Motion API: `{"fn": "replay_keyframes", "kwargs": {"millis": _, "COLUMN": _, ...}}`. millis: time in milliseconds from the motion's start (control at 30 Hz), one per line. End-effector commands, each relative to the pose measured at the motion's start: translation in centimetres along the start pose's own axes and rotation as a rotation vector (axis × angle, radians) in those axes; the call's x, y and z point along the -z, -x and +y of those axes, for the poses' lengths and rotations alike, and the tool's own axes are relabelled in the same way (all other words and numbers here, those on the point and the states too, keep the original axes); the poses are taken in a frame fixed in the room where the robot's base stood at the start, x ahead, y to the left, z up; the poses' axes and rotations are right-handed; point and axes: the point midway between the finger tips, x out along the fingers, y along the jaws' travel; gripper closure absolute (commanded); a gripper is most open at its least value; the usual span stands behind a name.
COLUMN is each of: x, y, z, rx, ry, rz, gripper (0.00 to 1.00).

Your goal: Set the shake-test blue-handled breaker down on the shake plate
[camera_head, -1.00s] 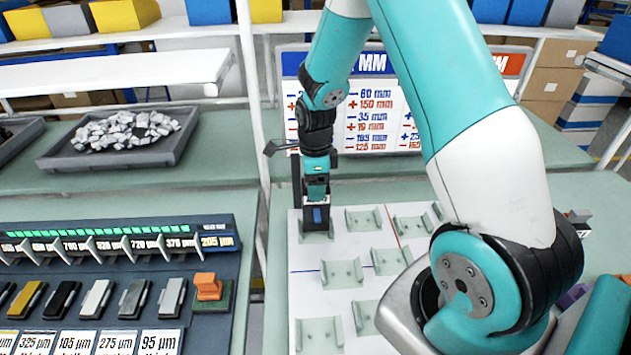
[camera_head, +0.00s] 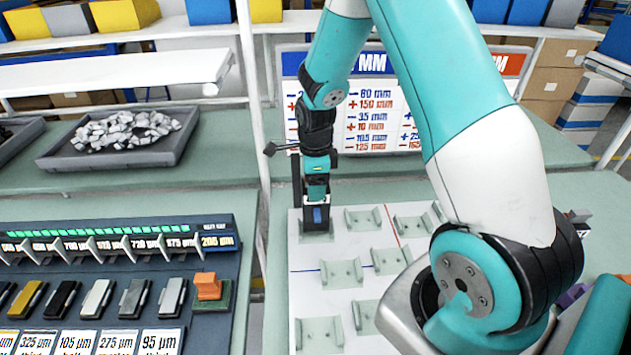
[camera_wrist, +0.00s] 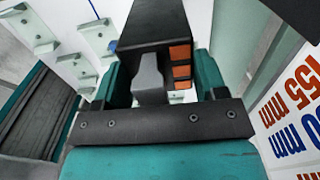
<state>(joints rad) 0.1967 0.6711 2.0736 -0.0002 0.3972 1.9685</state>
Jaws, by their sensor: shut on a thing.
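The breaker (camera_head: 317,217) is a dark block with a blue handle on its front in the head view. My gripper (camera_head: 317,195) points straight down and is shut on it from above. In the wrist view the breaker (camera_wrist: 150,35) is a black body between my fingers, with a grey lever and orange blocks on its side. The white shake plate (camera_head: 308,258) carries several pale grey-green cradles. The breaker is upright at the far left cradle (camera_head: 317,238) of the plate. Whether its underside touches the cradle is hidden.
Other cradles (camera_head: 342,273) on the plate look empty. A sign with millimetre values (camera_head: 385,125) stands behind the plate. At left are a rack of coloured breakers (camera_head: 97,297), an orange piece (camera_head: 208,287) and a grey tray of pale pieces (camera_head: 170,158). A white post (camera_head: 250,100) rises nearby.

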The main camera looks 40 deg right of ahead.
Motion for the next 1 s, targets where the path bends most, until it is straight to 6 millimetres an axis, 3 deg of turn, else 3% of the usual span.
{"fn": "replay_keyframes", "kwargs": {"millis": 1000, "x": 0.0, "y": -2.2, "z": 0.0, "rx": 0.001, "ry": 0.000, "rz": 0.000, "gripper": 0.94}}
